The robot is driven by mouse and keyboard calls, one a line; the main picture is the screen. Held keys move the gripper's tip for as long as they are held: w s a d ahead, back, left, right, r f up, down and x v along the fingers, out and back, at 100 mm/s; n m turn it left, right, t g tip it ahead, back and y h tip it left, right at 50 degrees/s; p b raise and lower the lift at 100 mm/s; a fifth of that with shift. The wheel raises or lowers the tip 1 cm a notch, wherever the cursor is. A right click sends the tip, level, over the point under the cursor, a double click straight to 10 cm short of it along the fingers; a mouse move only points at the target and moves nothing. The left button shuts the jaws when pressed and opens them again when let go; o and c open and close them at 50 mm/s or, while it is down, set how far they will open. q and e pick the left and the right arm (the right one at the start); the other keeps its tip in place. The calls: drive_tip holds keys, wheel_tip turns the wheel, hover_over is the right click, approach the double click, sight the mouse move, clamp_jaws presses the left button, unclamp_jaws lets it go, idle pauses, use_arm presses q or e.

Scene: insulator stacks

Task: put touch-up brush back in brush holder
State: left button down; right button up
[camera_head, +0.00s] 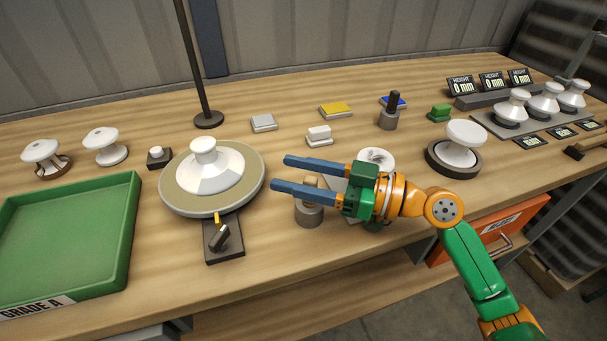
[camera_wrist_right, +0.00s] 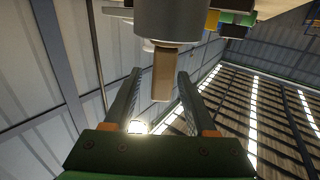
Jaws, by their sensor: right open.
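My right gripper (camera_head: 280,174) is open, its two blue fingers pointing left over the bench. A short brown wooden handle (camera_head: 310,181) stands upright between the fingers, in a grey cylindrical holder (camera_head: 309,214) near the bench's front. In the right wrist view the brown handle (camera_wrist_right: 162,75) shows between the open fingers (camera_wrist_right: 158,82), with the grey holder (camera_wrist_right: 170,18) above it in the picture. I see a gap on both sides of the handle. A second grey cup (camera_head: 388,120) with a black handle (camera_head: 393,101) stands farther back. I cannot tell which handle is the touch-up brush. My left gripper is out of view.
A round turntable (camera_head: 176,200) with a white insulator (camera_head: 210,168) is left of the gripper. A green tray (camera_head: 130,225) lies at far left. A white insulator (camera_head: 463,145) on a dark base stands right. Small blocks and pads lie behind.

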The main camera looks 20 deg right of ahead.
sight(317, 182)
drive_tip(key=b+v, duration=0.1)
drive_tip(key=v, duration=0.1)
drive_tip(key=b+v, duration=0.2)
drive_tip(key=v, duration=0.1)
drive_tip(key=shift+s+d+f, duration=0.1)
drive_tip(key=shift+f, duration=0.15)
drive_tip(key=shift+s+d+r, duration=0.2)
drive_tip(key=shift+s+d, duration=0.2)
drive_tip(key=shift+d, duration=0.2)
